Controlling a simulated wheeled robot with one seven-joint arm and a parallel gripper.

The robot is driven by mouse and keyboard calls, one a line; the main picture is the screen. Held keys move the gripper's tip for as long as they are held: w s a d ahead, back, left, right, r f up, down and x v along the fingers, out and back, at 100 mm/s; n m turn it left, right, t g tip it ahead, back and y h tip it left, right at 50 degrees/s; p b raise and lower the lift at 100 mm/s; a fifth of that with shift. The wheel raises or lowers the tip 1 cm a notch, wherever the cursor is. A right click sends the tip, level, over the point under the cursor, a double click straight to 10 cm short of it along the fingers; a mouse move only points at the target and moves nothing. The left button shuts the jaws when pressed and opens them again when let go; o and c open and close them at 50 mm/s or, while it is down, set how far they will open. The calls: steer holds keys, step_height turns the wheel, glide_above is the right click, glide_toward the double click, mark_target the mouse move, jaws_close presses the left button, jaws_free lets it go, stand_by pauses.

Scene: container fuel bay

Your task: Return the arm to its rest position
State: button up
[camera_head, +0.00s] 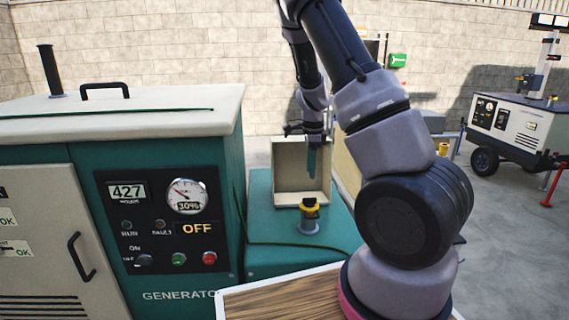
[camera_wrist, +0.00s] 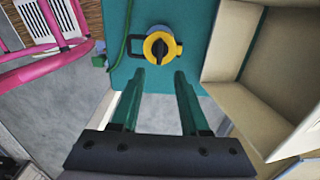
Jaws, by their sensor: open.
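My arm reaches from the lower right up and over to the teal fuel tank (camera_head: 262,190). My gripper (camera_head: 312,172) hangs with its teal fingers pointing down, above a yellow and black filler cap (camera_head: 309,210). In the wrist view my gripper (camera_wrist: 166,74) has its two fingers apart, with nothing held between them. The cap (camera_wrist: 159,46) shows just beyond the fingertips, seated on the tank top. The fingers look clear of it, though the exact gap is hard to judge.
An open beige box-like cover (camera_head: 301,150) stands close behind my gripper; it fills the right of the wrist view (camera_wrist: 262,112). The generator (camera_head: 232,125) stands left, its panel reading OFF. A green hose (camera_head: 290,244) crosses the tank. A wheeled unit (camera_head: 520,128) stands far right.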

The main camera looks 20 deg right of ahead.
steer(key=s+a+r+n+t+y, duration=0.1)
steer(key=s+a+r+n, duration=0.15)
steer(key=r, duration=0.45)
steer(key=s+a+r+n+t+y, duration=0.1)
steer(key=s+a+r+n, duration=0.2)
steer(key=r, duration=0.4)
steer(key=s+a+r+n+t+y, duration=0.1)
steer(key=s+r+n, duration=0.25)
steer(key=r, duration=0.25)
steer(key=s+a+r+n+t, duration=0.1)
steer(key=s+r+n+t, duration=0.1)
steer(key=s, duration=0.5)
steer(key=s+a+r+n+t+h, duration=0.1)
steer(key=s+r+n+t, duration=0.1)
steer(key=s+r+n, duration=0.3)
step_height(320, 180, up, 3)
steer(key=s, duration=0.2)
steer(key=shift+s+a+f, duration=0.15)
steer(key=shift+s+f, duration=0.05)
steer(key=shift+s, duration=0.15)
